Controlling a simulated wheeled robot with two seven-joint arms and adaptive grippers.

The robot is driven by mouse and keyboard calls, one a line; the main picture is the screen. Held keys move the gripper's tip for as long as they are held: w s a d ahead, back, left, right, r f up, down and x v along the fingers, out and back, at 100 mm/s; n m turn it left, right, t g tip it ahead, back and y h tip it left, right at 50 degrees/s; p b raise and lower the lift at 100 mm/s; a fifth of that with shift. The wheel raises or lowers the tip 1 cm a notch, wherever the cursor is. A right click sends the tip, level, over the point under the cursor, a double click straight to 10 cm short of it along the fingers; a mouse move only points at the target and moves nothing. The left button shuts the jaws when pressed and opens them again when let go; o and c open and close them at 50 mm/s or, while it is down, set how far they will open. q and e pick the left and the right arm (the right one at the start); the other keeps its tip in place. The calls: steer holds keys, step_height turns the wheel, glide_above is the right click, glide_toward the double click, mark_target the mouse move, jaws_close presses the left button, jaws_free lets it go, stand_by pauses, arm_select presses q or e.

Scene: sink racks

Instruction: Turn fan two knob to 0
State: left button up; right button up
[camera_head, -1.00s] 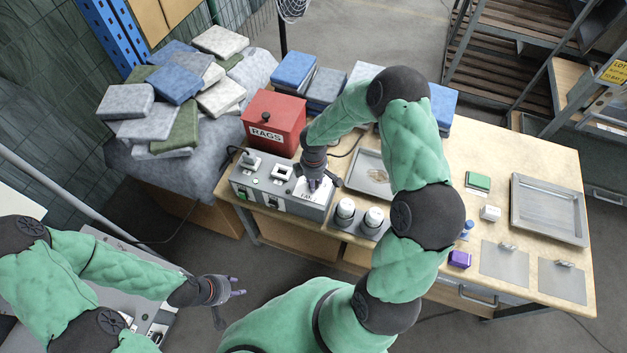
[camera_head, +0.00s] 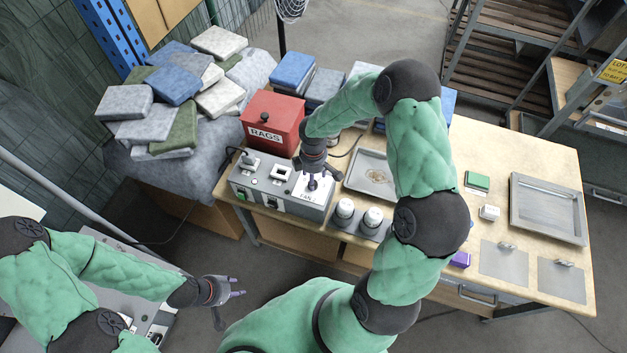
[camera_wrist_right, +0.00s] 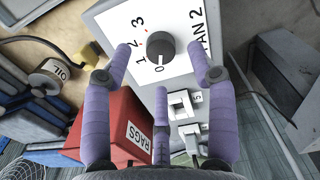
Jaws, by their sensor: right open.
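The fan two knob (camera_wrist_right: 160,45) is a dark round dial on a white plate marked FAN 2 (camera_wrist_right: 194,22), with 0, 1, 2 and 3 around it. A pale mark on the knob faces the 0. My right gripper (camera_wrist_right: 160,62) is open; its purple fingers are spread around the knob's sides with visible gaps. In the head view my right gripper (camera_head: 313,183) hangs over the right end of the grey control box (camera_head: 283,203), hiding the knob. My left gripper (camera_head: 240,288) is open and empty, away from the table at lower left.
A red RAGS box (camera_head: 273,121) stands behind the control box. Two white-topped containers (camera_head: 358,215) stand to its right, and a metal tray (camera_head: 365,172) lies behind them. A switch (camera_wrist_right: 180,104) sits on the panel near the fingers.

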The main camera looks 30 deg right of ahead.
step_height(320, 180, up, 8)
steer(key=shift+r, duration=0.15)
stand_by(0.6)
steer(key=s+a+f+m+y, duration=0.4)
steer(key=s+a+f+m, duration=1)
steer(key=s+a+f, duration=0.5)
step_height(320, 180, down, 8)
steer(key=w+n+b, duration=0.1)
steer(key=w+b, duration=0.1)
steer(key=b, duration=0.5)
steer(key=shift+d+r+b, duration=0.25)
steer(key=shift+d+b, duration=0.1)
